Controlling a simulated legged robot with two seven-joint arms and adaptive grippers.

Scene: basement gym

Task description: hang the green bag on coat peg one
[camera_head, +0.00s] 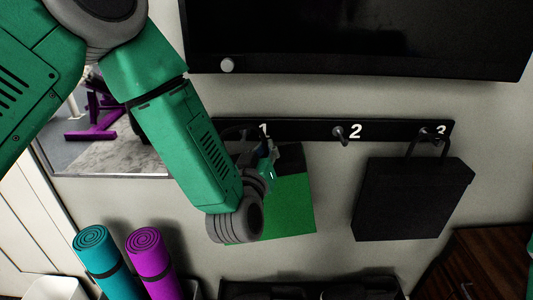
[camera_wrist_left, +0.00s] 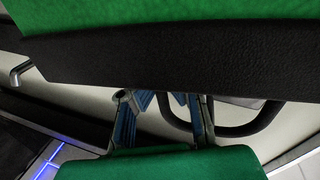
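The green bag (camera_head: 289,204), green below with a black top part, is against the wall under the number 1 of the peg rail (camera_head: 300,129). My left gripper (camera_head: 268,160) is at its upper left edge. In the left wrist view the bag's black band (camera_wrist_left: 170,58) crosses close to the camera and hides the fingertips. The blue finger links (camera_wrist_left: 163,112) show below the band, with the bag's dark handle loop (camera_wrist_left: 245,131) beside and behind the right one. Whether the fingers grip the handle cannot be told. Peg one and any contact with the handle are hidden behind my arm.
Peg two (camera_head: 340,134) is empty. A black bag (camera_head: 412,199) hangs at peg three. A dark screen (camera_head: 360,38) is above the rail. Teal (camera_head: 104,263) and purple (camera_head: 150,262) rolled mats stand at lower left. A wooden cabinet (camera_head: 490,262) is at lower right.

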